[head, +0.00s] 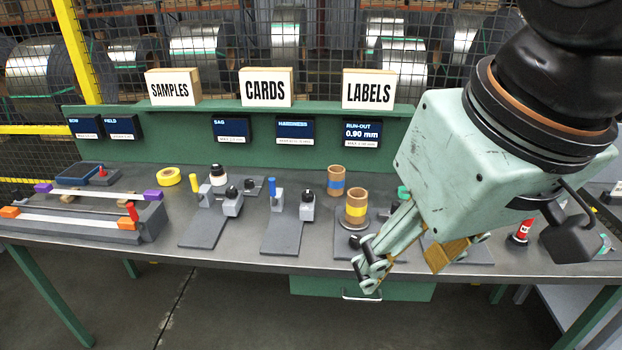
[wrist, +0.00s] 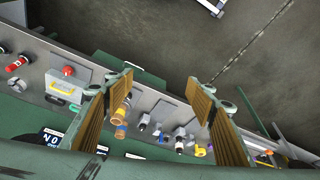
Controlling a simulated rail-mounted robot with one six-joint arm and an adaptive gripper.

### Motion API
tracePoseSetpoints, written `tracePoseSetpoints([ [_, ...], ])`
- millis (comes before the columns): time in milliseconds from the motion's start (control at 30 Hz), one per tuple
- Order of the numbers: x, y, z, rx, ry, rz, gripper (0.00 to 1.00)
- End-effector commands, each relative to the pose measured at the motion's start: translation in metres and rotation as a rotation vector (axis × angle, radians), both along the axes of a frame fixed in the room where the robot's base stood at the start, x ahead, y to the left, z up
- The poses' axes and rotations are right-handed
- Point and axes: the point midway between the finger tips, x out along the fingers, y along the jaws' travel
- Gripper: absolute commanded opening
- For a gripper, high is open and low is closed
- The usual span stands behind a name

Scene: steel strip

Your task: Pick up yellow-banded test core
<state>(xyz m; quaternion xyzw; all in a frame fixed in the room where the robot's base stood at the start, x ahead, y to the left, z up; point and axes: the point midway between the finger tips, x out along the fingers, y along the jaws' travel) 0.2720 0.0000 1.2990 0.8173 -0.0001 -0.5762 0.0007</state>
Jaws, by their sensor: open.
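The yellow-banded test core (head: 355,208) is a brown upright cylinder with a yellow band, standing on a dark round base on the bench. A similar core with a blue band (head: 336,181) stands behind it, slightly left. In the wrist view the yellow-banded core (wrist: 120,116) shows beside the left finger, partly hidden by it, with the blue-banded core (wrist: 121,132) below it. My gripper (head: 405,266) is open and empty, in front and to the right of the yellow-banded core in the head view. Its tan-padded fingers (wrist: 160,88) are wide apart in the wrist view.
Left of the cores stand grey fixtures (head: 281,215) with blue and black knobs. A yellow tape roll (head: 168,176) and a strip fixture (head: 85,222) lie farther left. A green back panel (head: 180,140) carries displays and signs.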

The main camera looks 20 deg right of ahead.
Motion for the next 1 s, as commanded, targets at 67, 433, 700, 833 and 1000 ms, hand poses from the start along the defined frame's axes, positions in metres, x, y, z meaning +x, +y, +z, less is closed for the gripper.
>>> tracePoseSetpoints([
  [67,0.0,0.0,0.0,0.0,0.0,0.0,0.51],
  [433,0.016,-0.002,0.007,0.01,0.01,-0.035,0.51],
  [700,0.052,-0.006,0.021,0.034,0.032,-0.119,0.51],
  [833,0.072,-0.009,0.026,0.046,0.042,-0.164,0.51],
  [1000,0.099,-0.014,0.032,0.061,0.057,-0.226,0.51],
])
